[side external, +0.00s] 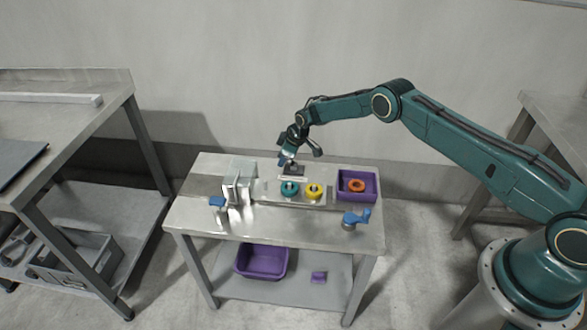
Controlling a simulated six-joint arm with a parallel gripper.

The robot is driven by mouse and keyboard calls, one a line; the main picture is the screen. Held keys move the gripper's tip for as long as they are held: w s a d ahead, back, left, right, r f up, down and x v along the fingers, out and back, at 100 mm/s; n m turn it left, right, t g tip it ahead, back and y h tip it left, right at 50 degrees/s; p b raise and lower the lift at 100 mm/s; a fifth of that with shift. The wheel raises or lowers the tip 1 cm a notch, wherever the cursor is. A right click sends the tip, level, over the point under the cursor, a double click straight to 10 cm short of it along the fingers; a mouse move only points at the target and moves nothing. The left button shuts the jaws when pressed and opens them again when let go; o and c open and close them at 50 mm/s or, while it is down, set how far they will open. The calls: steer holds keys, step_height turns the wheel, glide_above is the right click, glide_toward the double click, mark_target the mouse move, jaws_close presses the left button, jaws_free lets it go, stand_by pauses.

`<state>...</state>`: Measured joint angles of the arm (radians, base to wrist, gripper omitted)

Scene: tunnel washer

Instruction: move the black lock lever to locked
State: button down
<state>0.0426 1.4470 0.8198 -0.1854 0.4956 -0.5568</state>
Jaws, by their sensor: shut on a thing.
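My gripper (289,164) points down at the back middle of the metal table, behind the teal and yellow rings. It is shut on a small dark part, which I take to be the black lock lever; the fingers hide most of it. A dark plate (297,171) shows just beside the fingertips. The lever's exact angle is too small to tell. The washer unit (238,182) is a grey metal housing left of the gripper, with a low metal track (300,200) running right from it.
A teal ring (289,188) and a yellow ring (314,191) sit on the track. A purple bin (372,198) at right holds an orange ring (356,186). Blue-handled parts stand at front left (217,202) and front right (357,217). The table's front middle is clear.

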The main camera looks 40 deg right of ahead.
steer(key=shift+s+d+r+t, duration=0.1)
steer(key=shift+d+r+t, duration=0.05)
steer(key=shift+t, duration=0.15)
steer(key=shift+s+d+r+t+y, duration=0.2)
steer(key=shift+t+y, duration=0.4)
steer(key=shift+y, duration=0.05)
steer(key=shift+s+d+r+t+y, duration=0.15)
steer(key=shift+s+d+t+y, duration=0.05)
steer(key=shift+t+y, duration=0.45)
steer(key=shift+s+d+r+m+t+y, duration=0.15)
steer(key=shift+s+d+t+y, duration=0.1)
steer(key=shift+t+y, duration=0.35)
steer(key=shift+s+d+r+m+t+y, duration=0.1)
steer(key=shift+s+d+m+t+y, duration=0.1)
steer(key=shift+t+y, duration=0.4)
steer(key=c, duration=1.3)
jaws_free()
steer(key=shift+s, duration=0.1)
